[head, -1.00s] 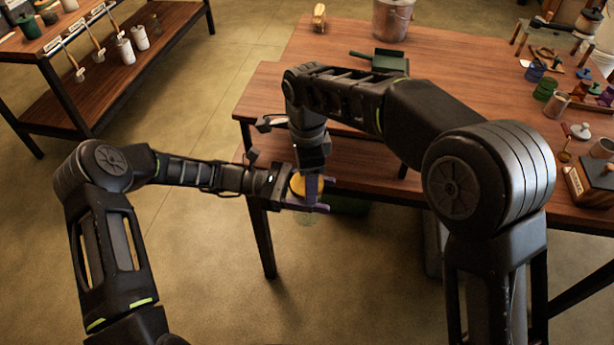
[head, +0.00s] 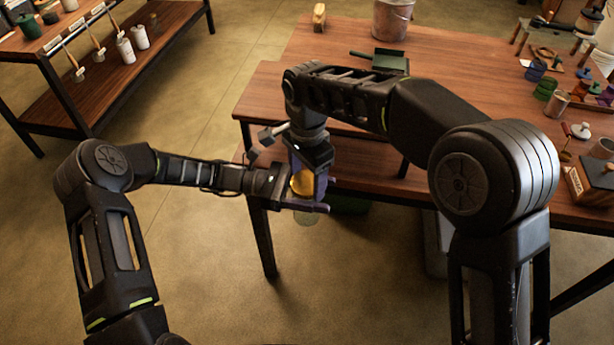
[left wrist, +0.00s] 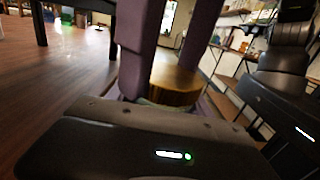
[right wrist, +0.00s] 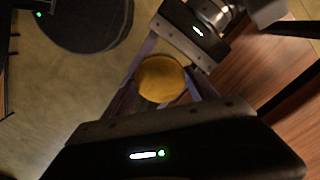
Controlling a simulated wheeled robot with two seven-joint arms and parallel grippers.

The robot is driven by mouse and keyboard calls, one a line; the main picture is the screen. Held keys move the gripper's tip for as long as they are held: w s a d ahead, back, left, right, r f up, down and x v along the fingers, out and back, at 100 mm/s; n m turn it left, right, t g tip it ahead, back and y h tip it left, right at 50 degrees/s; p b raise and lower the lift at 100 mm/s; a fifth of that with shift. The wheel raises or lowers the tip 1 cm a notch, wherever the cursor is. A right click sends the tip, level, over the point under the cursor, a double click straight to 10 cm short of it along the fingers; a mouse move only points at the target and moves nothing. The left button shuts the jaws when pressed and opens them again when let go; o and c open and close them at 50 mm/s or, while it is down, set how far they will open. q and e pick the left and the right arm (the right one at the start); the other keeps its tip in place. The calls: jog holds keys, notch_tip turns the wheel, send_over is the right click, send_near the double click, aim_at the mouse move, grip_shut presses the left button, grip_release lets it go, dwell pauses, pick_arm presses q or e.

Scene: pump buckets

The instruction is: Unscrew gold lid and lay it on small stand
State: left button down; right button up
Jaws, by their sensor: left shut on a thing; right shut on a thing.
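The gold lid (head: 302,183) sits on top of a jar in front of the table's near left corner. The lid also shows in the left wrist view (left wrist: 175,82) and the right wrist view (right wrist: 160,79). The jar's clear lower part (head: 305,219) hangs in the air below my left gripper (head: 308,206), which is shut around the jar from the left. My right gripper (head: 308,180) comes down from above and is shut on the gold lid, with a finger on each side of it. Most of the jar is hidden. The small stand cannot be made out with certainty.
The wooden table (head: 350,45) lies behind my grippers. A metal bucket (head: 392,18) and a dark green pan-like thing (head: 390,62) stand on it. Several small pots, lids and blocks fill its right side. A shelf (head: 150,65) is at the left; open floor lies between.

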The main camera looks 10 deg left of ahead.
jog(key=shift+n, duration=0.8)
jog(key=o, duration=1.5)
jog(key=shift+o, duration=0.2)
jog(key=shift+a+r, duration=0.1)
jog(key=shift+r, duration=0.05)
jog(key=shift+r, duration=2.15)
